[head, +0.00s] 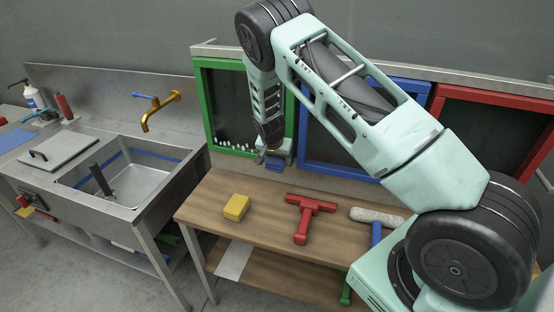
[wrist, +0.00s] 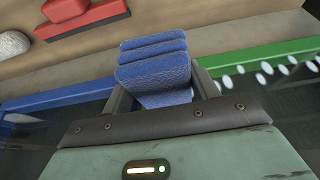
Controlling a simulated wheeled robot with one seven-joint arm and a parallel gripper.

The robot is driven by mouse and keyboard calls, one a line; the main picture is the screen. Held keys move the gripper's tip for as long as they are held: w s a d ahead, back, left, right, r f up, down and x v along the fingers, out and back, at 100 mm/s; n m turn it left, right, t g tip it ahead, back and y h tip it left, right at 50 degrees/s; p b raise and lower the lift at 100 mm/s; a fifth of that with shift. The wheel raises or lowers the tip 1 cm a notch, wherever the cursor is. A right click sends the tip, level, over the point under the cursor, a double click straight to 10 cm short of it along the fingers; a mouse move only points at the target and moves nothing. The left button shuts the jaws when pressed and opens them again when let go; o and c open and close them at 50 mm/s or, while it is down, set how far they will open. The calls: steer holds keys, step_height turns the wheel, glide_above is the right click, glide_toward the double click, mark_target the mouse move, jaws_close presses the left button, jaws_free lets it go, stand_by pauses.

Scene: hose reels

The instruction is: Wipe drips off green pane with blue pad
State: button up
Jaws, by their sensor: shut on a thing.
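The green-framed pane (head: 203,100) stands upright behind the wooden bench, with a row of white drips (head: 240,146) low on its dark glass. The drips also show in the wrist view (wrist: 265,69) beside the green frame edge (wrist: 270,50). My gripper (head: 275,155) is in front of the pane's lower right part. It is shut on the blue pad (wrist: 155,65), which sits between the fingers in the wrist view. In the head view the pad (head: 275,165) is small and partly hidden. I cannot tell if it touches the glass.
A yellow sponge (head: 236,207), a red squeegee (head: 308,212) and a white roller (head: 377,216) lie on the wooden bench (head: 265,224). Blue (head: 340,173) and red (head: 480,94) frames stand to the right. A sink (head: 130,180) with a brass tap (head: 158,108) is at left.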

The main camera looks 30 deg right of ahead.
steer(key=shift+w+d, duration=0.1)
steer(key=w+a+b, duration=1.1)
steer(key=w+a, duration=0.4)
steer(key=w, duration=0.3)
steer(key=shift+w+b, duration=0.35)
steer(key=shift+w, duration=0.05)
stand_by(2.0)
steer(key=s+a+b, duration=0.1)
steer(key=s+a, duration=0.3)
steer(key=a, duration=0.1)
steer(key=shift+s+a, duration=0.2)
steer(key=shift+a, duration=0.1)
stand_by(0.4)
